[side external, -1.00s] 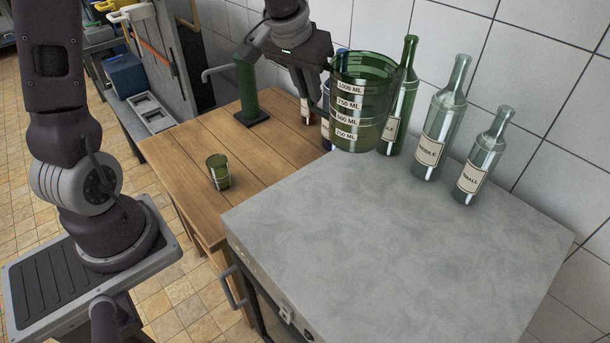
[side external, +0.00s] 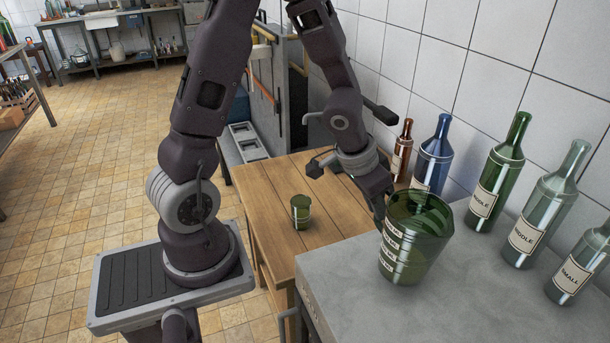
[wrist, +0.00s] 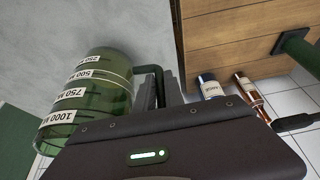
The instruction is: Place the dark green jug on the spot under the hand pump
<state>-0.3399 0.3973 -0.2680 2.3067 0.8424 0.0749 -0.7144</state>
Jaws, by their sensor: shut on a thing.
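The dark green jug (side external: 412,250), see-through with white ML labels, is upright at the left edge of the grey counter. I cannot tell whether it touches the counter. My gripper (side external: 382,212) is shut on its handle, on the jug's left side. In the wrist view the jug (wrist: 92,98) lies left of my fingers, with its handle (wrist: 158,76) between them. The hand pump (side external: 384,112) is mostly hidden behind my arm in the side view; its green post (wrist: 294,42) shows at the wrist view's right. The spot under its spout is hidden.
A small green cup (side external: 301,212) stands on the wooden table (side external: 262,190), left of my gripper. Brown (side external: 402,152), blue (side external: 432,158), green (side external: 497,192) and pale (side external: 545,215) bottles line the wall. The counter's front (side external: 350,315) is clear.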

